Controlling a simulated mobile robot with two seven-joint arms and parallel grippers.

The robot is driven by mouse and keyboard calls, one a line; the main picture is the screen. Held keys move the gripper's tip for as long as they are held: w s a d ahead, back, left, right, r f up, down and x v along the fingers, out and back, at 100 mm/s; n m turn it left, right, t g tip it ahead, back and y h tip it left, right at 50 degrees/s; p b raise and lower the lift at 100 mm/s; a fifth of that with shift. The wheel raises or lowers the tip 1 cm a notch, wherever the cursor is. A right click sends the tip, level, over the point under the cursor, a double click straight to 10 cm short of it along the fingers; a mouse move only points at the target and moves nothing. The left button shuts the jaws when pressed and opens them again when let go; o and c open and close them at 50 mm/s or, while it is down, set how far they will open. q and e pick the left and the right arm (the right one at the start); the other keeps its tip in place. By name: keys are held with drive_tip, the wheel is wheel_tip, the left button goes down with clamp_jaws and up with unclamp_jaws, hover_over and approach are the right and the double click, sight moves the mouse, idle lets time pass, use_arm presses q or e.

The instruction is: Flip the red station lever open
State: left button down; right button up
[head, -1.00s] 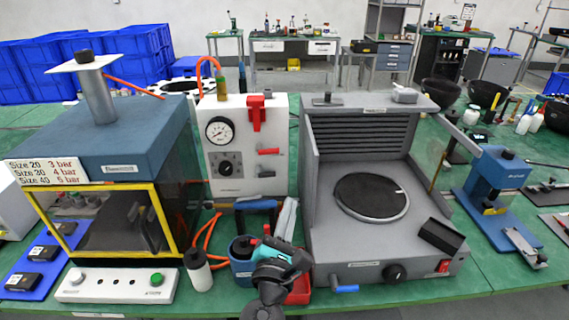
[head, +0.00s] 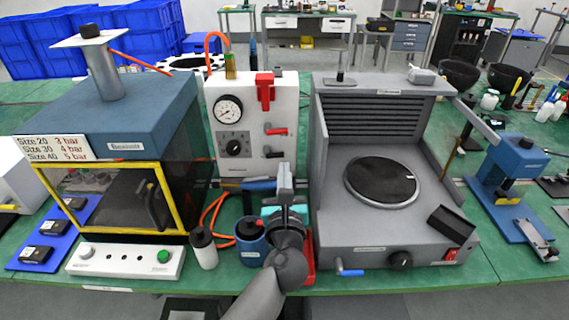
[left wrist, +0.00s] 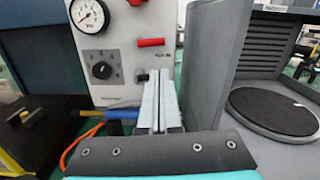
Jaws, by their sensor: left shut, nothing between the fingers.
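The white station panel (head: 222,99) stands upright at the back centre of the bench. A short red lever (head: 276,131) sticks out sideways on its right half; it also shows in the left wrist view (left wrist: 150,42). Below it is a smaller dark lever (head: 274,154). A larger red piece (head: 265,92) sits near the panel's top. My left gripper (head: 286,168) is shut and empty, its fingers in front of the panel's lower right side. In the left wrist view its fingertips (left wrist: 160,74) lie below the red lever, apart from it. My right gripper is out of view.
A grey hotplate station (head: 318,165) stands close on the right. A blue, yellow-framed chamber (head: 140,108) stands left. A white bottle (head: 203,248), a blue cup (head: 250,240) and orange tubing (head: 213,212) sit in front of the panel. A gauge (head: 228,108) is on the panel.

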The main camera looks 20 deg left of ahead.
use_arm(q)
drive_tip(key=x, duration=0.8)
drive_tip(key=shift+w, duration=0.35)
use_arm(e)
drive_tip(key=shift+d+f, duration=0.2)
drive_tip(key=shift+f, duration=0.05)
use_arm(q)
drive_tip(key=shift+a, duration=0.25)
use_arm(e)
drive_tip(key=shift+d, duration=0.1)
